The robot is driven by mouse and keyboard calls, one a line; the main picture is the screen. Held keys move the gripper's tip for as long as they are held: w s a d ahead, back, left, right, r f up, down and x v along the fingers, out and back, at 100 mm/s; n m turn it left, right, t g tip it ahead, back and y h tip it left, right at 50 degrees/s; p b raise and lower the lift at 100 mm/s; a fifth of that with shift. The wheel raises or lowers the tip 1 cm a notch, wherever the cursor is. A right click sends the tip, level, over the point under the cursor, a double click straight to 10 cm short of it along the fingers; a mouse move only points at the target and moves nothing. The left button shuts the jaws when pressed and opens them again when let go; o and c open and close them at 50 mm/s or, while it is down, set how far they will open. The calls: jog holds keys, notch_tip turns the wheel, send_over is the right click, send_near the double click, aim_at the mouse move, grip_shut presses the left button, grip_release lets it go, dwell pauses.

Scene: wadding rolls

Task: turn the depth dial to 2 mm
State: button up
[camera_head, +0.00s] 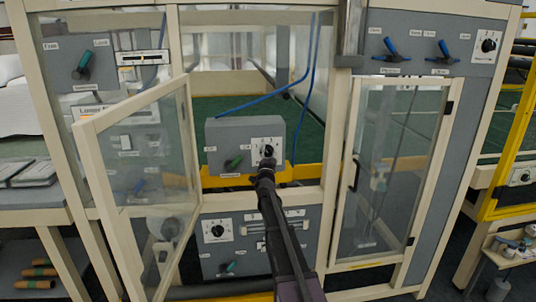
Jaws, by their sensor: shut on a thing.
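A grey control box (225,135) stands behind the open glass door in the middle bay. On its right side is a white dial plate (277,145) with a dark round dial (269,150). My gripper (268,162) reaches up from below and is shut on this dial. The gripper hides part of the dial and plate, so I cannot read its marks or setting. A green-handled switch (233,163) sits to the left on the same box. The labels are too small to read.
The glass door (140,175) stands open to the left. A closed glass door (385,165) is at right. Other dials are on the lower panel (217,231) and upper right panel (487,46). A blue hose (270,92) and yellow rail (305,171) are near the box.

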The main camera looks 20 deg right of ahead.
jog(key=o, duration=1.1)
jog(key=shift+o, duration=0.2)
jog(key=shift+n+t+y, duration=0.3)
jog(key=shift+n, duration=0.6)
